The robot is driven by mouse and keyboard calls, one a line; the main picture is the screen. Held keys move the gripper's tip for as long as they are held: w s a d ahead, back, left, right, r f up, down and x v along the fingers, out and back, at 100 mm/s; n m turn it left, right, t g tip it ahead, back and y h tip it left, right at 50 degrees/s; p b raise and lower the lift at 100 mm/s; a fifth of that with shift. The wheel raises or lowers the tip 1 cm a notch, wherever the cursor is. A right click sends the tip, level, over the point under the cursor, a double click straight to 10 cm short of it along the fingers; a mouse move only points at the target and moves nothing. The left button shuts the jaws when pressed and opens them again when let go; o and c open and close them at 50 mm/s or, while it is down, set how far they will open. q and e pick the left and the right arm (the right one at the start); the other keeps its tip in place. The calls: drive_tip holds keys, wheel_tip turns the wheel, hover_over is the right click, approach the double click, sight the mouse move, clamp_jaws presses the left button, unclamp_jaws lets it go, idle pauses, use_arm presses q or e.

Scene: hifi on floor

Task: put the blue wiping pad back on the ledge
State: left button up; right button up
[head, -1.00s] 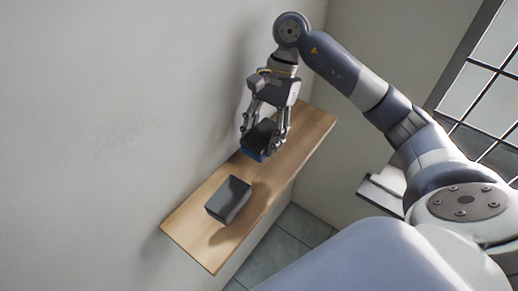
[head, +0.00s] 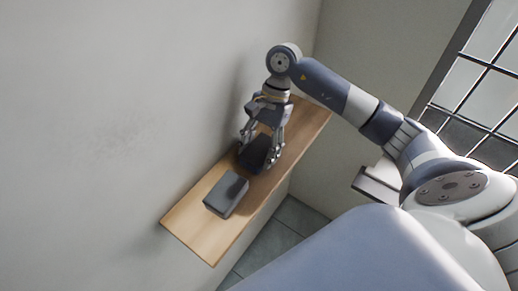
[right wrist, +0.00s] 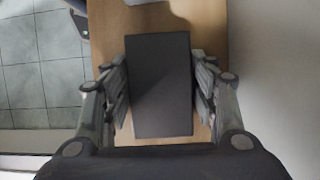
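The wiping pad (head: 254,154) is a dark block at the middle of the wooden ledge (head: 200,228). It appears to rest on the ledge, and its blue underside is hidden now. In the right wrist view its dark top (right wrist: 161,85) lies between the fingers over the wood. My right gripper (head: 261,151) reaches down from above with a finger along each side of the pad. In the right wrist view the fingers (right wrist: 160,92) lie against both sides with no clear gap. My left gripper is out of view.
A grey block (head: 226,194) lies on the ledge just nearer than the pad. The wall (head: 100,130) runs along the ledge's left side. Tiled floor (head: 295,225) lies below on the right. The near end of the ledge is bare.

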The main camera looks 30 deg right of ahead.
drive_tip(key=shift+o, duration=0.6)
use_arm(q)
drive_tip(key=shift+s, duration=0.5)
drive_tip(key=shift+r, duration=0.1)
use_arm(e)
drive_tip(key=shift+r, duration=0.15)
drive_tip(key=shift+r, duration=0.15)
drive_tip(key=b+v, duration=0.3)
drive_tip(key=v, duration=0.7)
drive_tip(key=shift+w+d+r, duration=0.1)
drive_tip(key=shift+d+r, duration=0.05)
drive_tip(key=shift+r, duration=0.05)
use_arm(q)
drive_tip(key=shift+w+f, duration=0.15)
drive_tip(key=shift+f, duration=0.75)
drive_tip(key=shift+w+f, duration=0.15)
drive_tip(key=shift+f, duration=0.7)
use_arm(e)
drive_tip(key=shift+d+r, duration=0.25)
drive_tip(key=shift+r, duration=0.35)
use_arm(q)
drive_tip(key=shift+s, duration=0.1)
